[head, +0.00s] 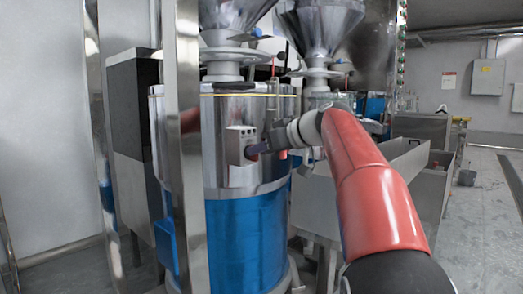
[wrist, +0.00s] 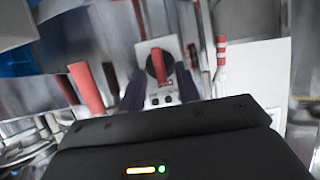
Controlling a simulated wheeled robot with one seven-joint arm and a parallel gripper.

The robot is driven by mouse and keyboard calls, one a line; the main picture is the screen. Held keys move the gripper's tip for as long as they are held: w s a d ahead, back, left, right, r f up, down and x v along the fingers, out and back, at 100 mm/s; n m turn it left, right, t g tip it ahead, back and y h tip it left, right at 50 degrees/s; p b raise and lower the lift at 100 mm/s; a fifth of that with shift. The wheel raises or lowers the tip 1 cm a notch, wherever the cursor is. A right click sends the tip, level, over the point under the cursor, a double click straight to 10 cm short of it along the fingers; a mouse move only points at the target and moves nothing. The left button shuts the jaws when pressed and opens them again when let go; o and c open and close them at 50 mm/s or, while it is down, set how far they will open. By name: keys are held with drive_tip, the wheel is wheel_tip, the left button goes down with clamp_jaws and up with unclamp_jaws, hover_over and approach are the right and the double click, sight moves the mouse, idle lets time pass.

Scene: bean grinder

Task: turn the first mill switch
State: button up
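The mill switch (wrist: 158,66) is a red handle on a round dark knob, set on a pale grey box (head: 240,144) on the side of the first mill (head: 228,125). The handle stands roughly upright, tilted a little. In the wrist view, my gripper (wrist: 160,88) has its two dark fingers apart, one on each side of the switch, with nothing clearly held. In the head view, my gripper (head: 258,149) is right at the box's face and hides the handle. Whether the fingers touch the handle cannot be told.
A shiny metal post (head: 181,150) stands in front of the mill's left side. A second hopper (head: 322,30) is behind my arm. Grey metal bins (head: 400,165) stand to the right. In the wrist view, a red bar (wrist: 86,86) and a red-and-white post (wrist: 221,62) flank the switch.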

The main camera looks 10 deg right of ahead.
drive_tip(key=shift+w+a, duration=0.1)
drive_tip(key=shift+w, duration=0.05)
drive_tip(key=shift+c, duration=0.4)
clamp_jaws()
drive_tip(key=m+y+p, duration=0.2)
drive_tip(key=m, duration=0.2)
drive_tip(key=d+f+m+y+p, duration=0.1)
drive_tip(key=m+y+p, duration=0.2)
drive_tip(key=m, duration=0.1)
drive_tip(key=w+m+g+y+p, duration=0.1)
drive_tip(key=m+y+p, duration=0.1)
drive_tip(key=m, duration=0.3)
drive_tip(key=shift+d+f, duration=0.15)
drive_tip(key=shift+f, duration=0.25)
drive_tip(key=shift+m, duration=0.3)
